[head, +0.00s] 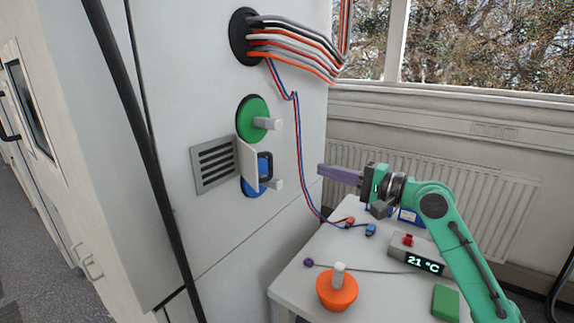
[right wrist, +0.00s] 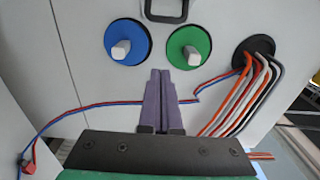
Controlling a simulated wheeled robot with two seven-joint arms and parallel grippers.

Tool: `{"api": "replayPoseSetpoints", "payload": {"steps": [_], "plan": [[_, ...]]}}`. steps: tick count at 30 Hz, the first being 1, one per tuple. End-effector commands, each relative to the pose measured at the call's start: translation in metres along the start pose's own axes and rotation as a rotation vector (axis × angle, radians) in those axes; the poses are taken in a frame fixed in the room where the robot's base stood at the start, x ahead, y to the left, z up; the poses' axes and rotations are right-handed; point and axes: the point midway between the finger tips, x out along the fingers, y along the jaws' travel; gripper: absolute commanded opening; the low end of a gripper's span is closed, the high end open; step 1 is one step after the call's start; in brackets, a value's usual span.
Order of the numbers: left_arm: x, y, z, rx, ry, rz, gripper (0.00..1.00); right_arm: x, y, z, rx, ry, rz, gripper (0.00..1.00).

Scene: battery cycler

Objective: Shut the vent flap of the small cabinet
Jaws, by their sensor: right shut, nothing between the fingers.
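The small white cabinet (head: 292,192) has a slatted vent (head: 215,164) in its front. The white vent flap (head: 246,156) stands open at the vent's right edge, sticking out from the front. Its dark handle (head: 268,167) also shows at the top of the right wrist view (right wrist: 166,10); the flap panel is hard to make out there. The flap partly hides the blue disc. My right gripper (head: 325,171) is to the right of the flap, apart from it. Its purple fingers (right wrist: 160,75) are together and empty, pointing towards the cabinet front. My left gripper is not in view.
A green disc (head: 249,119) and a blue disc (right wrist: 118,40) with pale pegs protrude near the flap. Cables (head: 295,40) hang from a black port. The table (head: 290,278) below holds an orange knobbed piece (head: 337,291), a 21 °C display (head: 421,262) and a green block (head: 445,303).

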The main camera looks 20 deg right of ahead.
Motion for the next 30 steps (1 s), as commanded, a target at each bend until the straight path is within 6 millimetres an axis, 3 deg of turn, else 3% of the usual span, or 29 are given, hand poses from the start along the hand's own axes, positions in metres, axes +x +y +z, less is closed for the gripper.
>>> {"api": "replayPoseSetpoints", "payload": {"steps": [1, 11, 13, 18, 30], "plan": [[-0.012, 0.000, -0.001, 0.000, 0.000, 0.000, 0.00, 0.010, -0.007, 0.000, 0.003, -0.002, -0.002, 0.00], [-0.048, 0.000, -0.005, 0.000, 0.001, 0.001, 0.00, 0.083, -0.006, 0.002, 0.000, -0.002, 0.003, 0.00], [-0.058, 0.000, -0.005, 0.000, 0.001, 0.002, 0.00, 0.084, -0.004, 0.018, -0.001, -0.004, 0.005, 0.00], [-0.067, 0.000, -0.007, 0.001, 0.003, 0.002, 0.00, 0.088, -0.001, 0.037, -0.001, -0.001, 0.004, 0.00], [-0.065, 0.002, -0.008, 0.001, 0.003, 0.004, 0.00, 0.088, 0.002, 0.040, -0.002, 0.001, 0.003, 0.00]]}}
